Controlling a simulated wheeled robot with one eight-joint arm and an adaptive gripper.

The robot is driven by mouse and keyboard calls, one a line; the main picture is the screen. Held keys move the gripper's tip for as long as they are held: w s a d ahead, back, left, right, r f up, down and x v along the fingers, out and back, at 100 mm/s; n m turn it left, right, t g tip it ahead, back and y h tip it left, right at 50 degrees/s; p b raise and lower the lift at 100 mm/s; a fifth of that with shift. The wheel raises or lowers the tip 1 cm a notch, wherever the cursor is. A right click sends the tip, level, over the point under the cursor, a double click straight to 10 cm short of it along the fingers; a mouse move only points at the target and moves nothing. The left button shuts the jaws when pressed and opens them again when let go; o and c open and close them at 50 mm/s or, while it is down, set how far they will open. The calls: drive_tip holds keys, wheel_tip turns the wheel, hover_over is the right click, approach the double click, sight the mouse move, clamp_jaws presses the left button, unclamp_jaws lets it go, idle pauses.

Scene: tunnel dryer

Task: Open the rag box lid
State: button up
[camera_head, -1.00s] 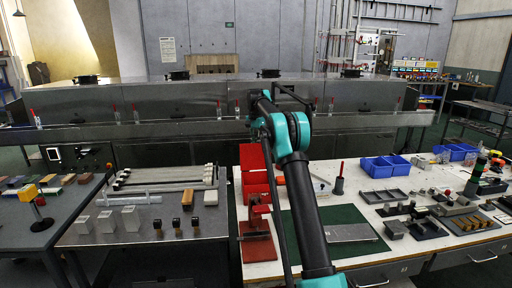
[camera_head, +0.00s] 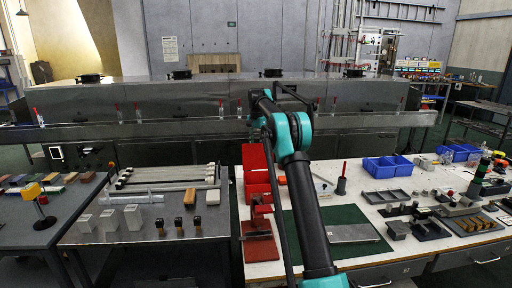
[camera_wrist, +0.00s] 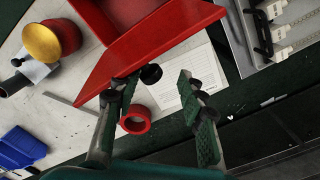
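The red rag box (camera_head: 257,177) stands on the white workbench just left of my arm in the head view. A red panel, which looks like its lid (camera_head: 253,157), stands raised above the box body. In the wrist view the wide red panel (camera_wrist: 150,52) fills the upper middle, its edge slanting up to the right. My gripper (camera_wrist: 157,82) is open, with its fingers apart. The left fingertip overlaps the panel's lower edge in the picture; I cannot tell whether it touches. The right finger is clear of the panel. The gripper is not clearly visible in the head view.
A red tape roll (camera_wrist: 135,119) and a printed sheet (camera_wrist: 188,82) lie below the gripper. A red vise (camera_head: 259,225) stands in front of the box. Blue bins (camera_head: 387,166) and a green mat (camera_head: 350,215) are to the right. The metal dryer (camera_head: 200,105) spans the back.

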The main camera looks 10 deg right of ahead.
wheel_tip(320, 180, up, 7)
drive_tip(key=shift+r, duration=0.15)
idle(0.4)
